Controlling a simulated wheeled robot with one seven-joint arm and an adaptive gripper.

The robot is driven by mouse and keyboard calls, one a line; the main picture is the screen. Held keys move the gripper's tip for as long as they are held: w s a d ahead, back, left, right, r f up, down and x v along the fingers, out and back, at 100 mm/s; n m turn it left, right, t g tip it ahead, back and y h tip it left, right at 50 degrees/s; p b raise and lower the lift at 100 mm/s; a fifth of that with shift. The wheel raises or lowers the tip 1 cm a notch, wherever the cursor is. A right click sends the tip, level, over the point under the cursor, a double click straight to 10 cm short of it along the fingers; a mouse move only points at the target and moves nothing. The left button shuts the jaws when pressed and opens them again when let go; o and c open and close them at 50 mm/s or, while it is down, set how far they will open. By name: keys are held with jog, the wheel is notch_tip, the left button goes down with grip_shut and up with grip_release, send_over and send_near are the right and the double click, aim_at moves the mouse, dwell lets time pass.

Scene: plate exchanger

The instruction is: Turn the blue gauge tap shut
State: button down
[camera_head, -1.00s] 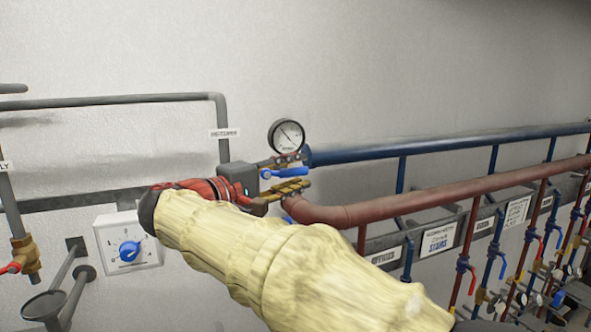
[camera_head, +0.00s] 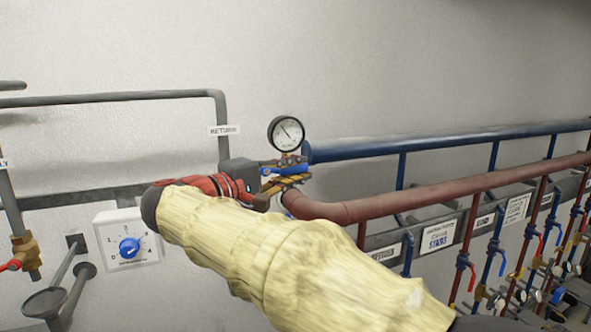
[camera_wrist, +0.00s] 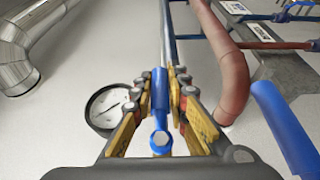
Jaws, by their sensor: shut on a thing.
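The blue gauge tap (camera_head: 288,171) is a blue lever below the round white pressure gauge (camera_head: 286,133). In the wrist view the blue lever (camera_wrist: 160,110) stands lengthwise between the yellow fingers of my gripper (camera_wrist: 164,95), with a round bolt at its near end. The gauge (camera_wrist: 107,108) shows just left of the fingers, partly hidden by them. My gripper (camera_head: 285,182) is shut on the lever. In the head view my red wrist and sleeved arm reach in from the lower right, and the fingers cover part of the tap.
A blue pipe (camera_head: 420,146) and a red-brown pipe (camera_head: 430,194) run right along the wall. The red pipe's bend (camera_wrist: 233,80) is close to the right finger. A dial box (camera_head: 128,240) is at left. Several small taps hang at right.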

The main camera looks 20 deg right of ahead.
jog(key=shift+f+y, duration=0.15)
jog(key=shift+y, duration=0.15)
dwell(0.5)
jog(key=y, duration=0.1)
jog(key=f+m+g+y, duration=0.1)
jog(key=shift+a+f+y, duration=0.15)
jog(key=shift+f+y, duration=0.15)
jog(key=shift+y, duration=0.1)
jog(key=shift+a+f+m+g+y+p, duration=0.15)
jog(key=shift+a+f+m+y+p, duration=0.2)
jog(key=shift+y, duration=0.45)
jog(key=shift+a+f+m+g+y+p, duration=0.1)
jog(key=shift+a+f+m+y+p, duration=0.1)
jog(key=shift+f+y, duration=0.45)
jog(key=shift+a+f+m+g+y+p, duration=0.15)
jog(key=shift+a+f+m+y+p, duration=0.1)
jog(key=shift+y, duration=0.7)
jog(key=c, duration=1.7)
grip_release()
jog(key=shift+c, duration=0.2)
